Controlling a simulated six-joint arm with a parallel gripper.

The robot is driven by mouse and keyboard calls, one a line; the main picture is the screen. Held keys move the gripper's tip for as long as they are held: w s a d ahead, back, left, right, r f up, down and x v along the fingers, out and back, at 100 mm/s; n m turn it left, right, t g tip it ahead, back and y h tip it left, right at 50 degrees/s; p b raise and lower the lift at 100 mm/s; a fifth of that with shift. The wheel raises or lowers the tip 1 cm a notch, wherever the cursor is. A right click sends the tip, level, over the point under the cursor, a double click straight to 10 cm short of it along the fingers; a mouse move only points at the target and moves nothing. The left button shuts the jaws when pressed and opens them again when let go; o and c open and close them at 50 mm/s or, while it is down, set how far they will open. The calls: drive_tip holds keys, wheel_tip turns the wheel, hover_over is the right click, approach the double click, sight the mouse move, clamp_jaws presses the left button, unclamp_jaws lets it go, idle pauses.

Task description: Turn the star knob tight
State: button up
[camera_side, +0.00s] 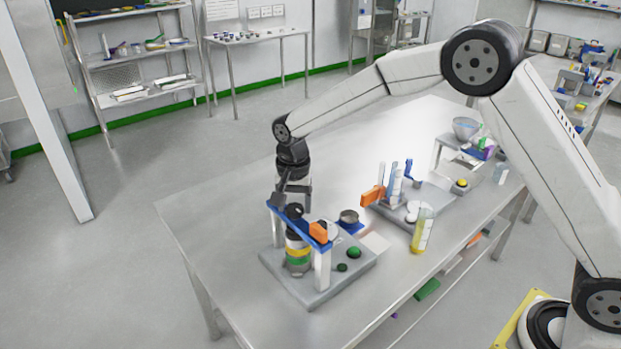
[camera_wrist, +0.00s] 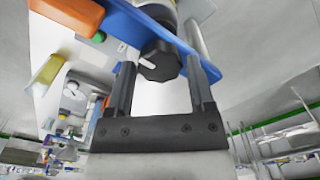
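The black star knob (camera_side: 294,211) sits on top of a blue crossbar (camera_side: 283,215) carried by two white posts on a grey base plate (camera_side: 311,296). A banded stack (camera_side: 298,253) of yellow, white and green stands below the bar. In the wrist view the knob (camera_wrist: 160,64) shows ahead, between the two finger lines, with a small white mark beside it. My gripper (camera_side: 294,204) points down over the knob. Its fingers (camera_wrist: 161,66) are apart, one on each side of the knob, with narrow gaps seeming to show. Contact is hard to judge.
An orange block (camera_side: 318,232) sits on the bar's right end. Green buttons (camera_side: 354,252) and a dark round cup (camera_side: 348,217) are on or near the plate. A second plate with tubes and a yellow cylinder (camera_side: 422,230) stands right. The table's left part is clear.

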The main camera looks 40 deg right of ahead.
sight(295, 207)
drive_tip(key=shift+o, duration=1.1)
drive_tip(key=shift+r, duration=3.9)
drive_tip(key=s+d+f+n+t, duration=0.1)
drive_tip(key=s+d+f+n, duration=0.1)
drive_tip(key=s, duration=0.5)
drive_tip(key=s+d+f+n, duration=0.2)
drive_tip(key=s+d+n, duration=0.2)
drive_tip(key=s, duration=0.4)
drive_tip(key=s+d+f+n+t, duration=0.1)
drive_tip(key=s+d+f+n, duration=0.2)
drive_tip(key=s, duration=0.5)
drive_tip(key=shift+s+d+t, duration=0.15)
drive_tip(key=shift+d+t, duration=0.15)
drive_tip(key=shift+d, duration=0.2)
